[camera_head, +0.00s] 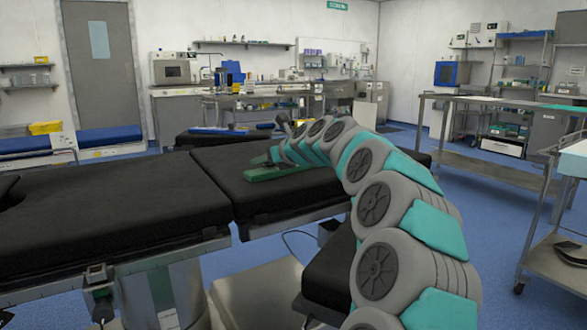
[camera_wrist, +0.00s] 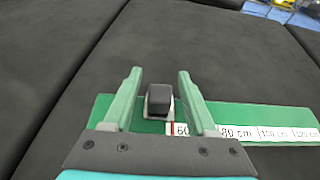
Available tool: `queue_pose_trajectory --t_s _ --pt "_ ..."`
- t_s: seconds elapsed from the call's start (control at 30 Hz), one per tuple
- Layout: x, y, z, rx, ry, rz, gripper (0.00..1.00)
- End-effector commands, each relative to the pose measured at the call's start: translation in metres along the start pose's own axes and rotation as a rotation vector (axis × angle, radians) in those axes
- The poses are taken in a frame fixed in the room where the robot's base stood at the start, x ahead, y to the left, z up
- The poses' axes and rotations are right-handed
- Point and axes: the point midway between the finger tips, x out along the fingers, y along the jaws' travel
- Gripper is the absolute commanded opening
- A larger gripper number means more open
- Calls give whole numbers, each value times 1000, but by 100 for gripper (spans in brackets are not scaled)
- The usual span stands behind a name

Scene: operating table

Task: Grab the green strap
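The green strap (camera_wrist: 265,116) lies flat on the black table, crossing the wrist view, with white labels marked in cm along its lower edge. A small black block (camera_wrist: 159,98) on a pale base sits on it. My gripper (camera_wrist: 160,75) is open, its two green fingers on either side of the block with gaps between. The fingers and palm hide part of the strap. In the head view the strap (camera_head: 283,173) is a green strip on the table's right section, and my arm curves down to it from the right.
The padded black operating table (camera_head: 110,215) has seams between its sections and is mostly clear around the strap. A metal table (camera_head: 485,165) and a cart (camera_head: 560,262) stand at the right. Benches with equipment line the back wall.

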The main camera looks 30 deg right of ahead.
Motion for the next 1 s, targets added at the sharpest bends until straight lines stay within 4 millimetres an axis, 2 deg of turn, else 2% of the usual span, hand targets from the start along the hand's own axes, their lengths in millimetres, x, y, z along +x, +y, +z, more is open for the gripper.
queue_pose_trajectory --t_s 0.03,0.4,0.5,1.0 --pt "0 0 0 0 0 0 50" --pt "0 0 0 0 0 0 9" --pt "0 0 0 0 1 0 0" --pt "0 0 0 0 1 0 0"
